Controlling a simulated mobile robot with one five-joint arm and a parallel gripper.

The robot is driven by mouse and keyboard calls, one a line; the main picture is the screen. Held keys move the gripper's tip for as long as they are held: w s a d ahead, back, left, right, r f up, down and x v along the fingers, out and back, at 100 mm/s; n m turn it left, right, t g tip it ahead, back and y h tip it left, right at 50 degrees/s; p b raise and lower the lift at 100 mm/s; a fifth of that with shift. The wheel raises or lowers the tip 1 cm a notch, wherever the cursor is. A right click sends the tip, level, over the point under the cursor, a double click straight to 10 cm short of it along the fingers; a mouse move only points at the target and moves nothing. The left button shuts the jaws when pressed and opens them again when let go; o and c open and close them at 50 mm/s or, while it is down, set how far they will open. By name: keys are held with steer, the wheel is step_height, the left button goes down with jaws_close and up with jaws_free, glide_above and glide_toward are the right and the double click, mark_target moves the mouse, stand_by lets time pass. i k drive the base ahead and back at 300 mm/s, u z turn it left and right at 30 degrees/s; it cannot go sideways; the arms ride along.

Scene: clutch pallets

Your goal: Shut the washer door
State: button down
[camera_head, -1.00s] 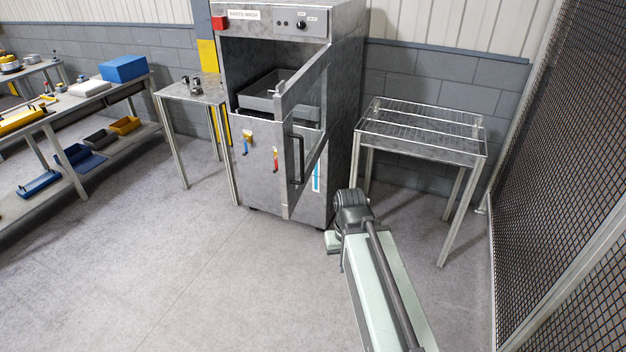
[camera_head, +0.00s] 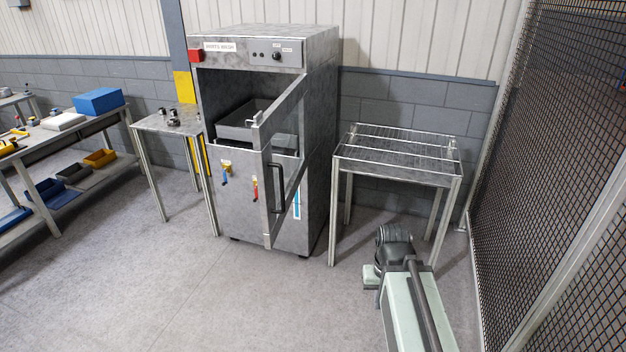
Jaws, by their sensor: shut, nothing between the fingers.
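The parts washer (camera_head: 318,130) is a grey metal cabinet at the picture's centre. Its door (camera_head: 268,225) stands open, swung out towards me from the right side of the opening. The door has a window in its upper part and a dark bar handle (camera_head: 278,190) on its right-hand face. Inside the open chamber is a grey tray (camera_head: 236,131), partly behind the door. My arm is at the lower right, in front of the wire-topped table and to the right of the door, apart from it. My gripper's fingers do not show.
A wire-topped table (camera_head: 398,178) stands right of the washer. A mesh fence (camera_head: 560,150) closes the right side. A small metal table (camera_head: 160,125) with small parts and a workbench (camera_head: 30,150) with bins are at the left. The floor (camera_head: 200,290) in front is clear.

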mark_target(265, 125)
steer(key=z, duration=0.25)
steer(key=i, duration=1)
steer(key=u, duration=2.7)
